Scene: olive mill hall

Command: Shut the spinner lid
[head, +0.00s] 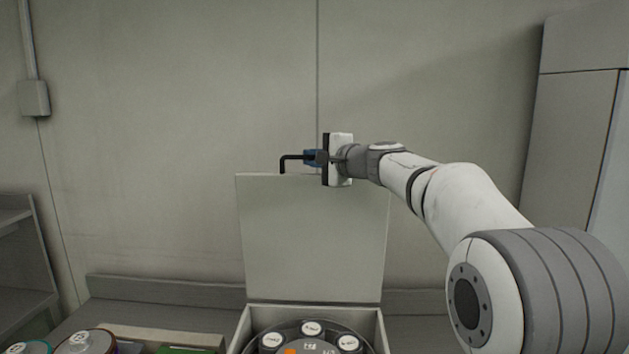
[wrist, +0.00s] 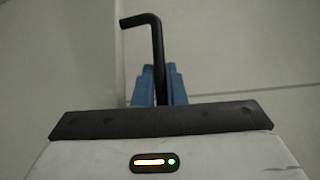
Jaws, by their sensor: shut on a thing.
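The spinner lid (head: 312,235) is a flat pale grey panel standing upright, open, at the back of the spinner box (head: 381,330). A thin black bent handle (head: 290,157) rises from the lid's top edge. My gripper (head: 313,158) is at that handle, above the lid's top edge, with its blue fingers shut on it. In the wrist view the black handle (wrist: 155,50) runs between the blue fingers (wrist: 158,86) and bends to the left. The right part of the handle is hidden by my gripper.
Inside the open box is a dark round rotor (head: 312,345) with several white-capped tubes. Round lidded containers (head: 85,342) and a pale tray (head: 150,336) stand at the lower left. A shelf (head: 25,250) is at far left and a tall grey cabinet (head: 570,130) at right.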

